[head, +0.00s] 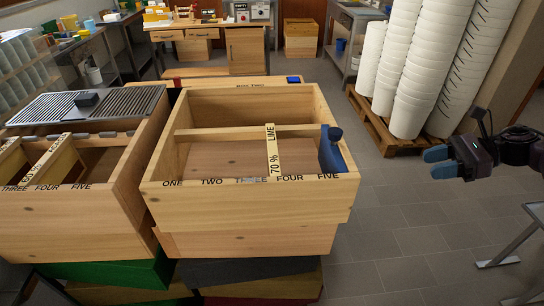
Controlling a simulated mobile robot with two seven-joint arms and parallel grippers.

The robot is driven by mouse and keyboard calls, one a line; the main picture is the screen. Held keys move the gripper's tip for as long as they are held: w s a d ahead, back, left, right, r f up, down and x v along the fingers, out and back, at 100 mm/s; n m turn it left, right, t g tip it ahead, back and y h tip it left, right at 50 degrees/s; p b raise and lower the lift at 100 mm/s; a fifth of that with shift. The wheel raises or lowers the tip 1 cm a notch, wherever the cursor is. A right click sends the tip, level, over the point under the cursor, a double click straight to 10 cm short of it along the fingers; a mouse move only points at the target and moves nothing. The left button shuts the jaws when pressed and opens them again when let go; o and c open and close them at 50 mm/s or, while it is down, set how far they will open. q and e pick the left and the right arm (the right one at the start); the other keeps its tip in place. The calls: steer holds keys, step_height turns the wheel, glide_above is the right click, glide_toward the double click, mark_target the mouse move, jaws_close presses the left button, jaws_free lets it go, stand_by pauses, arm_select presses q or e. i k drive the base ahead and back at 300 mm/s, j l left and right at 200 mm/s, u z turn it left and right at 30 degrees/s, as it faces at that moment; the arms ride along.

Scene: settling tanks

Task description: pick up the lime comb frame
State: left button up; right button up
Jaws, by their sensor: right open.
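The lime comb frame (272,152) shows as a pale yellow top bar marked "70 % LIME". It runs front to back in the open wooden box (245,210), between the front-rim words THREE and FOUR. The rest of the frame is hard to make out from this angle. My right gripper (440,161), dark with blue fingertips, is open and empty. It is out over the floor, well to the right of the box and apart from the frame. My left gripper is not in view.
A blue object (331,152) stands in the box's right end, near FIVE. White bucket stacks (408,80) stand on a pallet behind.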

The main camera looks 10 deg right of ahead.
mark_target(273, 154)
steer(key=i+l+u, duration=0.2)
steer(key=l+u, duration=0.25)
steer(key=l, duration=0.25)
steer(key=l+u, duration=0.45)
steer(key=l, duration=0.3)
steer(key=l+u, duration=0.5)
steer(key=l, duration=0.3)
steer(key=k+l+u, duration=0.2)
steer(key=l+u, duration=0.25)
steer(key=l, duration=0.3)
steer(key=k+l+u, duration=0.1)
steer(key=l+u, duration=0.25)
steer(key=k+l+u, duration=0.1)
steer(key=l+u, duration=0.5)
steer(key=u, duration=0.15)
steer(key=l+u, duration=0.25)
steer(key=u, duration=0.15)
